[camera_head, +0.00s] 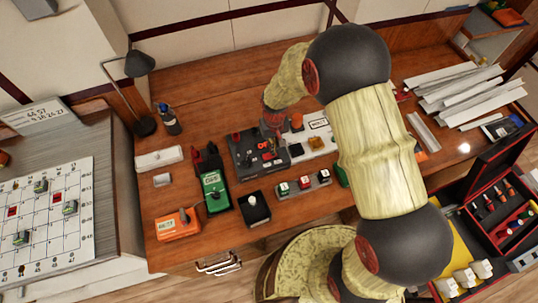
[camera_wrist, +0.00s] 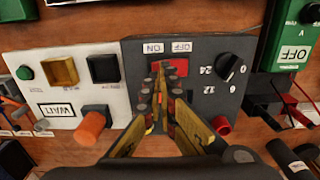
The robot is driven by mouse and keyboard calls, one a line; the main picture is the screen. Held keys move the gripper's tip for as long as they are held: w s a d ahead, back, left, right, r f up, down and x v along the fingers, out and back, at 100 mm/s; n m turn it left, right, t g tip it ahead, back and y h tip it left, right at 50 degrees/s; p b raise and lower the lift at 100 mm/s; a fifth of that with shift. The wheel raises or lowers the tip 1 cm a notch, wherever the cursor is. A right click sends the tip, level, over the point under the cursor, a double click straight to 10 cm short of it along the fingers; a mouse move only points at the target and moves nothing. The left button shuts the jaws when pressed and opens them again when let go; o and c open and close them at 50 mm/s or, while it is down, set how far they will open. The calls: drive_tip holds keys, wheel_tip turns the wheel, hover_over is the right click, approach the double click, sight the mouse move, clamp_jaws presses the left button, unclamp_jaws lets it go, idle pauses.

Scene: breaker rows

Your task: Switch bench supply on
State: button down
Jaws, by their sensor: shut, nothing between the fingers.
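The bench supply is a dark grey box (camera_head: 243,152) on the wooden desk, left of my arm in the head view. In the wrist view its face (camera_wrist: 205,85) shows a red rocker switch (camera_wrist: 181,67), a black dial (camera_wrist: 231,66) with voltage numbers and a red knob. Upside-down labels sit by the switch, ON on the left and OFF on the right. My gripper (camera_wrist: 160,72) is shut and empty, its tips at the left, ON side of the switch. The fingers hide part of the rocker; I cannot tell if they touch it or which way it is tilted.
A white panel (camera_wrist: 65,97) with an orange knob (camera_wrist: 91,127) and buttons adjoins the supply. A green meter (camera_head: 214,190) reading OFF, an orange meter (camera_head: 178,224), a black button box (camera_head: 256,208) and a three-button strip (camera_head: 303,186) stand nearby. A lamp (camera_head: 137,65) stands at left.

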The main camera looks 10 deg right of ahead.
drive_tip(key=shift+f+b, duration=0.8)
drive_tip(key=shift+f, duration=0.5)
idle(0.9)
drive_tip(key=shift+r+p, duration=2.35)
drive_tip(key=shift+r, duration=1.25)
drive_tip(key=s+d+r+m+t+b, duration=0.1)
drive_tip(key=s+d+r+b, duration=0.3)
drive_tip(key=s+r, duration=0.6)
drive_tip(key=s+d+r+m+t+b, duration=0.1)
drive_tip(key=s+d+r+t+b, duration=0.3)
drive_tip(key=s+r, duration=0.7)
wheel_tip(320, 180, up, 7)
drive_tip(key=shift+s+d+f+t, duration=0.15)
drive_tip(key=shift+s+d+t, duration=0.15)
drive_tip(key=shift+d, duration=0.85)
